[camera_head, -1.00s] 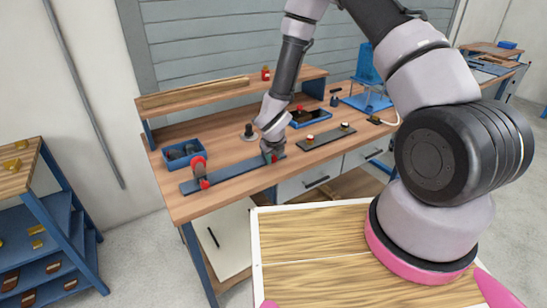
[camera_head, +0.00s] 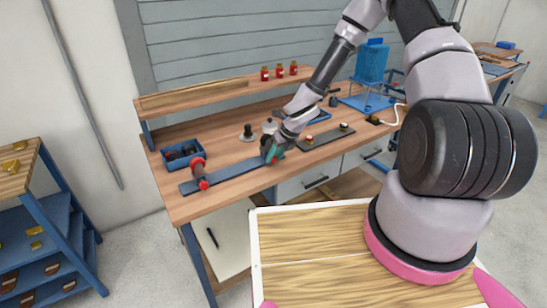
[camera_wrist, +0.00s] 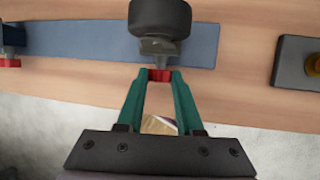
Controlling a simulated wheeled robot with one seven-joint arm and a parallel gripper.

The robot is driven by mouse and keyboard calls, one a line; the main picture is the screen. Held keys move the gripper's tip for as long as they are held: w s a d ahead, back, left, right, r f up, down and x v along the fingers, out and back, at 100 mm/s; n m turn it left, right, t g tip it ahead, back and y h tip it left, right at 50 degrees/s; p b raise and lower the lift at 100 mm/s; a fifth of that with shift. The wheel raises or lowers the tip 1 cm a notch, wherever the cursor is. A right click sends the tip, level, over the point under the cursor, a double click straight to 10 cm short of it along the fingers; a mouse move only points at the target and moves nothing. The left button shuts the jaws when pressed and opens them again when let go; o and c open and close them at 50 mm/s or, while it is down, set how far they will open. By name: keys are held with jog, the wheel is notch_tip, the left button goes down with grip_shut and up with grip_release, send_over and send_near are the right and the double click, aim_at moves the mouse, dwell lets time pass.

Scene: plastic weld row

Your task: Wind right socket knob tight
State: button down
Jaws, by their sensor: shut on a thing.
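A long blue-grey bar (camera_head: 235,174) lies on the workbench, and it crosses the top of the wrist view (camera_wrist: 80,40). At its right end stands the right socket, a dark round body (camera_wrist: 160,18) with a small red knob (camera_wrist: 160,75) on its near side. My gripper (camera_wrist: 160,78) has green fingers shut on this red knob. In the head view my gripper (camera_head: 270,151) hides most of the right socket. The left socket (camera_head: 198,170), dark with red parts, stands upright at the bar's left end.
A blue bin (camera_head: 184,154) and a grey round-based post (camera_head: 247,134) stand behind the bar. A dark plate (camera_head: 325,138) with small fittings lies to the right. The bench front is clear.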

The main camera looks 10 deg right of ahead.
jog(key=y, duration=0.1)
jog(key=g+y, duration=0.1)
jog(key=y, duration=0.1)
jog(key=m+g+y, duration=0.1)
jog(key=shift+w+d+f+y, duration=0.2)
jog(key=shift+d+y, duration=0.2)
dwell(0.4)
jog(key=c, duration=0.5)
grip_release()
jog(key=shift+c, duration=0.2)
